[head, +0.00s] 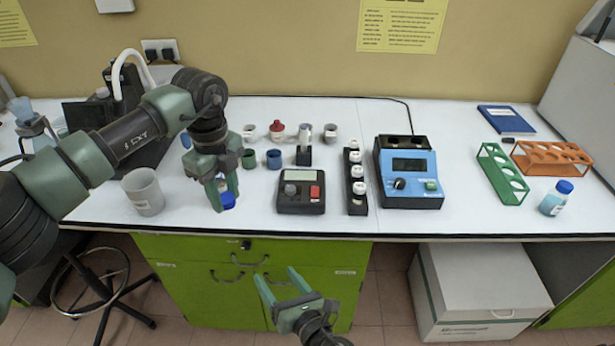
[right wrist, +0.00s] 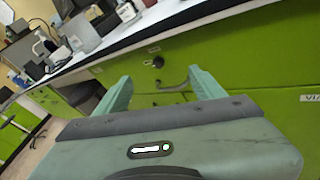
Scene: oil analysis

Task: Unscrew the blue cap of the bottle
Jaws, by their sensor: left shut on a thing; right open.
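My left gripper (head: 225,192) points down near the counter's front edge and is shut on a small blue object (head: 229,201). Only part of that object shows between the fingers; I cannot tell whether it is a cap or whether a bottle is below it. My right gripper (head: 278,275) is open and empty, low in front of the green cabinet. Its spread fingers also show in the right wrist view (right wrist: 160,78).
A grey beaker (head: 143,192) stands left of my left gripper. A black device (head: 301,192), a black vial rack (head: 355,180) and a blue instrument (head: 408,172) stand mid-counter. Green (head: 502,173) and orange (head: 552,158) racks are near the bottle. The green cabinet (head: 250,285) is below.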

